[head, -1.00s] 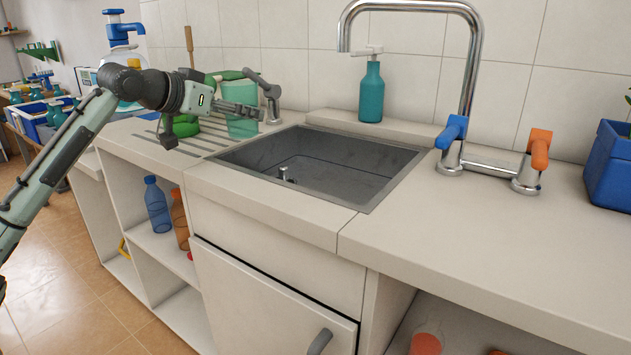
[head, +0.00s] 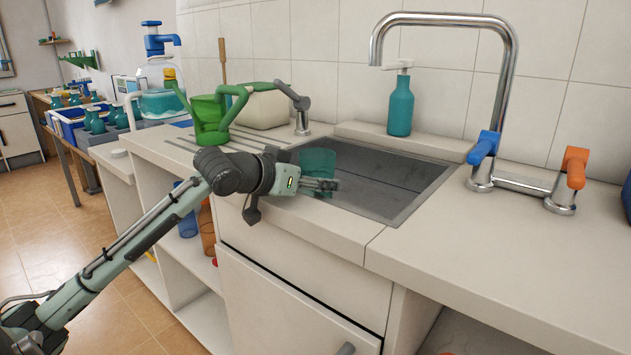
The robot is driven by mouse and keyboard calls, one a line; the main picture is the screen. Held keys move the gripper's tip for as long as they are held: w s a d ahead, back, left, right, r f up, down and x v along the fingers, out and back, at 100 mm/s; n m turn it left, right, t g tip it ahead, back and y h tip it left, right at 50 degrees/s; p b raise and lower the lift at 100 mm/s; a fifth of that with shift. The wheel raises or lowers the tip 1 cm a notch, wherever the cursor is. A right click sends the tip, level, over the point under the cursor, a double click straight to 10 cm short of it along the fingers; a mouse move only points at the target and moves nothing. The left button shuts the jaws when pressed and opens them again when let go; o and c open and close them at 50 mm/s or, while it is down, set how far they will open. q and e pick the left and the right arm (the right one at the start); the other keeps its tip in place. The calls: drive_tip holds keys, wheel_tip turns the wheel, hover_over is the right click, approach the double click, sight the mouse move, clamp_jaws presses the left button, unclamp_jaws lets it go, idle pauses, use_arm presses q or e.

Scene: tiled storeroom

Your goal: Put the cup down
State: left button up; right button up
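A translucent teal cup (head: 317,160) is upright at the fingers of my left gripper (head: 322,185), over the left part of the sink. The gripper points to the right, and its fingers cross the lower part of the cup, so they appear shut on it. The cup's base is partly hidden by the fingers, and I see no surface touching it. The dark grey sink (head: 400,180) is set in the pale counter (head: 315,224). My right gripper is not in view.
A green watering can (head: 208,115) stands on the ribbed drainboard behind my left gripper. A teal pump bottle (head: 400,105) stands behind the sink. The chrome tap (head: 511,75) arches over it, with blue and orange handles.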

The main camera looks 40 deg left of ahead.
use_arm(q)
drive_tip(key=shift+r, duration=0.1)
drive_tip(key=shift+f, duration=0.6)
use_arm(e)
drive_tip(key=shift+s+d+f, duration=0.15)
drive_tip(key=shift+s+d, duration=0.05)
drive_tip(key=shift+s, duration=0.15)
use_arm(q)
drive_tip(key=o, duration=1.2)
drive_tip(key=shift+f, duration=0.15)
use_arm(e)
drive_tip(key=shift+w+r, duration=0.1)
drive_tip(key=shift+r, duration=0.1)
use_arm(q)
drive_tip(key=v, duration=0.6)
drive_tip(key=r+v, duration=0.1)
drive_tip(key=v, duration=0.5)
drive_tip(key=shift+w+d+r, duration=0.1)
drive_tip(key=shift+w, duration=0.2)
drive_tip(key=shift+s+r, duration=0.1)
drive_tip(key=shift+s, duration=0.15)
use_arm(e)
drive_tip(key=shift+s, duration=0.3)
